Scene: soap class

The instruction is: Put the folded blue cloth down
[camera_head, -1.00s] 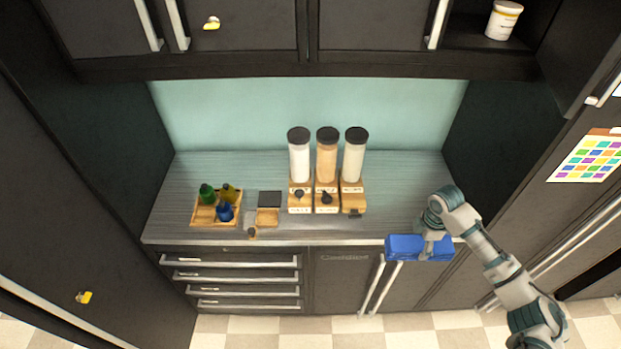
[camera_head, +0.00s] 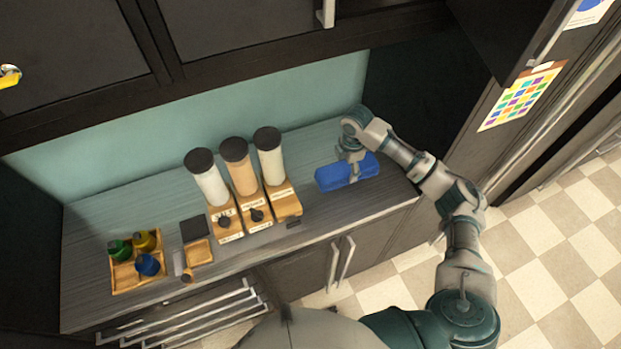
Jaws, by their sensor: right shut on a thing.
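The folded blue cloth (camera_head: 332,178) is at the right end of the grey counter (camera_head: 310,222), to the right of the dispensers. My right gripper (camera_head: 354,176) is above it and shut on it. The cloth looks level and is over the counter top; I cannot tell whether its underside touches the counter. The gripper fingers partly cover the middle of the cloth. My left gripper is not in view.
Three dispensers with black lids (camera_head: 235,150) stand on wooden bases left of the cloth. A wooden tray (camera_head: 124,283) with small green, yellow and blue bottles is at the left end. Dark cabinets (camera_head: 240,40) hang above.

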